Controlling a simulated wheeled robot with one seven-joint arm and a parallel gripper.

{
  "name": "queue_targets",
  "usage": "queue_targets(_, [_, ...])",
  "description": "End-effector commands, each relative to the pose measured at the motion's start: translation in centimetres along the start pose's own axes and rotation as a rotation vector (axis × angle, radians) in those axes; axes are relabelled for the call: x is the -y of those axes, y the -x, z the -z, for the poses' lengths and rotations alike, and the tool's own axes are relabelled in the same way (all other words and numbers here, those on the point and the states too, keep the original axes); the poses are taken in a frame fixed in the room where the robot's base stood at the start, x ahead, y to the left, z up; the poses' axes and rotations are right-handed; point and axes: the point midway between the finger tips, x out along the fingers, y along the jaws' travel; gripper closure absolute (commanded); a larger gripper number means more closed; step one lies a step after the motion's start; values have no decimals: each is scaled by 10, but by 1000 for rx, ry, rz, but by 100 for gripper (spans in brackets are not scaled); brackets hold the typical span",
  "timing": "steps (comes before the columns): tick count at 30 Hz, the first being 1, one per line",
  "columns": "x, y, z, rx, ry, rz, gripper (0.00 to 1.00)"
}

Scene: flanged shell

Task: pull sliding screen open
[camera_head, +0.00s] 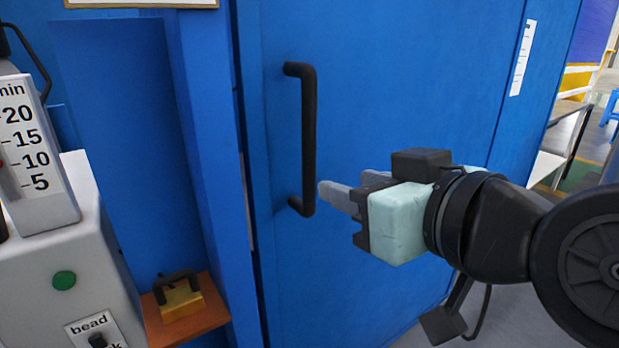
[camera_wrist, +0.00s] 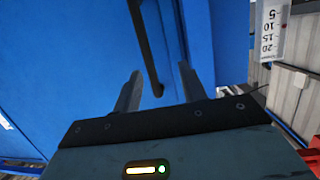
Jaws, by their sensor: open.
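The sliding screen (camera_head: 400,90) is a large flat blue panel, also filling the left of the wrist view (camera_wrist: 60,70). A black vertical bar handle (camera_head: 308,135) stands near its left edge. My gripper (camera_head: 330,193) is close to the lower part of the handle, on its right in the head view, fingers pointing left. In the wrist view the gripper (camera_wrist: 160,82) shows two fingers apart, with the handle (camera_wrist: 148,50) reaching down between them. The jaws are open; I cannot tell whether either finger touches the handle. The screen's left edge lies by a blue frame post (camera_head: 215,150).
A grey machine (camera_head: 60,260) with a minute scale (camera_head: 25,140) stands at the left. A padlock-like brass block (camera_head: 180,298) sits on an orange-brown shelf (camera_head: 215,315) below the post. A white label strip (camera_head: 522,58) is on the blue surface at right. Stools and benches are far right.

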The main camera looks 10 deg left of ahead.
Motion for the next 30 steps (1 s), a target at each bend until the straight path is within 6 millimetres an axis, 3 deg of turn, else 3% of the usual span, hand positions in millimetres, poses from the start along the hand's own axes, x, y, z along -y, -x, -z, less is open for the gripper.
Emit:
queue_targets(1, [-2,-3,-9,-67,-1,-24,58])
queue_targets(9, [-16,3,10,-241,-2,-122,58])
queue_targets(13, [-18,-6,15,-246,-2,-127,58])
queue_targets(17, [-20,-26,19,-243,0,-127,58])
queue_targets(30, [-23,-42,30,-238,4,-143,58])
